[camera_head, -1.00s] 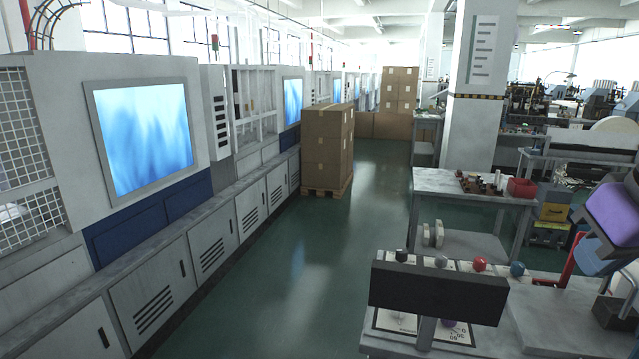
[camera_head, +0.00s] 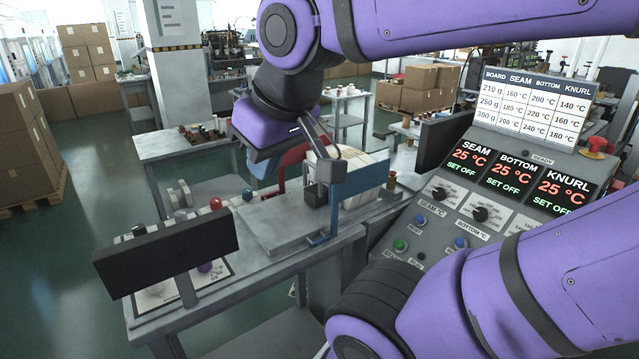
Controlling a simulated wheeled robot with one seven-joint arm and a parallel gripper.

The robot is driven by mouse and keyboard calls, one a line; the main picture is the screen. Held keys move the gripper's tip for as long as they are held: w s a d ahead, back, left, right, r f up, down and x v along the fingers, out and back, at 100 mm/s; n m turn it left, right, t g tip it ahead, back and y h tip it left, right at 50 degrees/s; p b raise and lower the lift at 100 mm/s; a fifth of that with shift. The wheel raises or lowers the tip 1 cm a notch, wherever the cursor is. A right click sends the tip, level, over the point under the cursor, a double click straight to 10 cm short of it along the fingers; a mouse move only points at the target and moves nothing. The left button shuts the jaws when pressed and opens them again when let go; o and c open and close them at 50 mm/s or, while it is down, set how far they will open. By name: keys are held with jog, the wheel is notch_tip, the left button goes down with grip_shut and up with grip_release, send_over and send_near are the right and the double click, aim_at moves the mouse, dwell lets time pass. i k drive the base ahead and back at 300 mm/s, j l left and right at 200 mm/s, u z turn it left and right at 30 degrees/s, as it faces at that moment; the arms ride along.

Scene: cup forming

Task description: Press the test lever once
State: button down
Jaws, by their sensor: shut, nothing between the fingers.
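My gripper (camera_head: 330,170) hangs from the purple wrist over the bench. Its fingers are shut with nothing visible between them, and their tips are small and partly hard to make out. Just below and beside it are a black block (camera_head: 314,195) and a blue bent bar (camera_head: 331,216) at the bench edge. A red curved part (camera_head: 292,158) stands just behind. I cannot tell for certain which of these parts is the test lever, nor whether my gripper touches any of them.
A sloped control panel (camera_head: 480,213) with red readouts, knobs and buttons stands at the right. A dark plate (camera_head: 165,252) stands on the bench's front left. Stacked cartons (camera_head: 22,150) are at the far left. My arm covers much of the right side.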

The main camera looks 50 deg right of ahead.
aim_at(382, 137)
jog(key=i+j+z, duration=0.2)
jog(key=j+z, duration=0.2)
jog(key=j, duration=0.25)
jog(key=z, duration=1.15)
